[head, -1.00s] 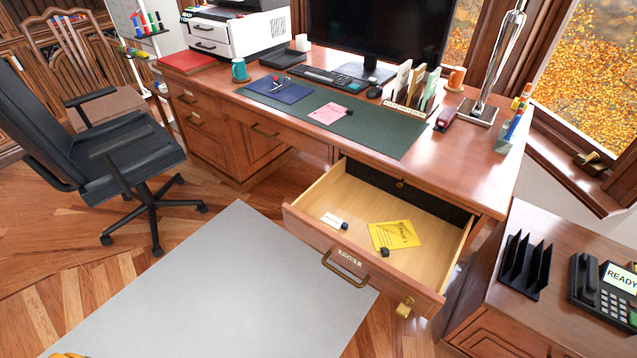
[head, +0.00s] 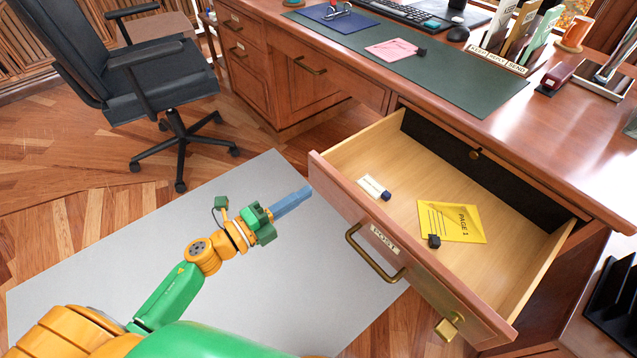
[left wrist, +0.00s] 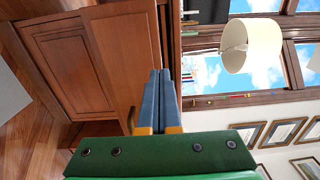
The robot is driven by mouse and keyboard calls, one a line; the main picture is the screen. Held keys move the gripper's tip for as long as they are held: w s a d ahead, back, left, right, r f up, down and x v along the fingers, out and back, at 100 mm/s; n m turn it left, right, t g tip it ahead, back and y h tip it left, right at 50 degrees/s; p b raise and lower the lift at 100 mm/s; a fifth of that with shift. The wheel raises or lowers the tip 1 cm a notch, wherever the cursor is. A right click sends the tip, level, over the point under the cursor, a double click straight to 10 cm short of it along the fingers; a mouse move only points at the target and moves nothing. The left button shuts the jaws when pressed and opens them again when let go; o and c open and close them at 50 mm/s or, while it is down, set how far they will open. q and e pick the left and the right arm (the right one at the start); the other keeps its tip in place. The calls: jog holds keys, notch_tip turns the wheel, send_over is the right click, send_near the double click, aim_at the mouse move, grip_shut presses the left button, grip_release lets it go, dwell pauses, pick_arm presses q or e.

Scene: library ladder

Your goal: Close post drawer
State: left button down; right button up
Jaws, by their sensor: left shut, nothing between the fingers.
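The post drawer (head: 368,238) of the wooden desk stands pulled out in the head view. Its front carries a POST label, a brass bar handle (head: 366,258) and a brass lock piece (head: 449,325). Inside lie a yellow PAGE 1 sheet (head: 462,222) with a black clip and a small white-and-blue item (head: 374,188). My left gripper (head: 305,193) is shut and empty, just left of the drawer front's left end. In the left wrist view its blue fingers (left wrist: 162,95) are together in front of wooden panels. My right gripper is not in view.
The desk top (head: 556,128) holds a green mat, a pink note, a letter sorter and a keyboard. An office chair (head: 150,80) stands at the left. A grey mat (head: 262,280) covers the floor before the drawer. A black rack (head: 612,300) is at the lower right.

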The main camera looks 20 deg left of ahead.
aim_at(331, 176)
pick_arm(q)
jog(key=x, duration=0.6)
jog(key=shift+f, duration=0.1)
jog(key=shift+a, duration=0.15)
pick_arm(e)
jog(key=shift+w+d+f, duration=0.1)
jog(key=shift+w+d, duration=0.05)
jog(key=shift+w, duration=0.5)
pick_arm(q)
jog(key=shift+a, duration=0.1)
